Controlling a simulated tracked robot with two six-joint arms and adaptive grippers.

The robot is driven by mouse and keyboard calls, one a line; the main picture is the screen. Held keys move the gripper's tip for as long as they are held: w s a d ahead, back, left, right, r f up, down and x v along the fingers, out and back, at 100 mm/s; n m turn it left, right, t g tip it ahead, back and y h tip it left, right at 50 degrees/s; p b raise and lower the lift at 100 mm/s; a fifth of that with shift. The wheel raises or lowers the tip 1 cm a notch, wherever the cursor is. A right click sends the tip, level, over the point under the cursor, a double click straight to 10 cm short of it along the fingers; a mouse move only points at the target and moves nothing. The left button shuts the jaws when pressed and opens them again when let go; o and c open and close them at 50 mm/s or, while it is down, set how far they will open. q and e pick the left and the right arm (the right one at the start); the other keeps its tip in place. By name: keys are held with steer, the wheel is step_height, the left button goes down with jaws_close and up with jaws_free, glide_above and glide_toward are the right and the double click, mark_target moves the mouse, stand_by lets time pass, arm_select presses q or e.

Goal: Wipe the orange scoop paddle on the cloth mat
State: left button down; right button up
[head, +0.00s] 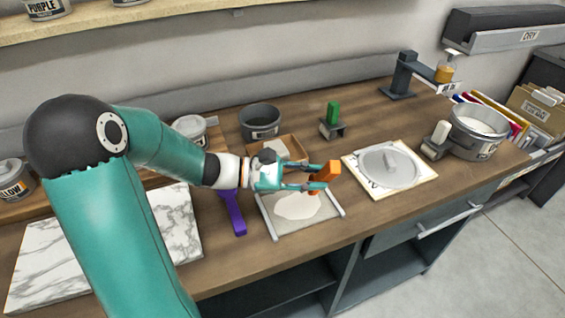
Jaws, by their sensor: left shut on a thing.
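My left gripper (318,177) comes in from the left and is shut on the orange scoop paddle (328,171). The paddle's orange block stands up at the fingertips, and a darker orange part (313,188) hangs below them. What looks like the cloth mat (290,222) is a grey sheet with pale side bars and a whitish patch (297,206) on it. The paddle is over the mat's right far part; I cannot tell whether its lower end touches it. My right gripper is out of view.
A purple tool (235,212) lies left of the mat, and a marble slab (60,262) is farther left. A cardboard box (288,143) and a dark pot (260,122) stand behind.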

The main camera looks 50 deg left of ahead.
arm_select(q)
steer(key=shift+w+r+p, duration=0.25)
steer(key=shift+r+p, duration=0.2)
steer(key=shift+r, duration=0.35)
steer(key=shift+s+r+p, duration=0.15)
steer(key=shift+r+p, duration=0.4)
steer(key=shift+r, duration=0.2)
steer(key=shift+r+p, duration=0.55)
steer(key=shift+r, duration=0.15)
steer(key=shift+s, duration=0.1)
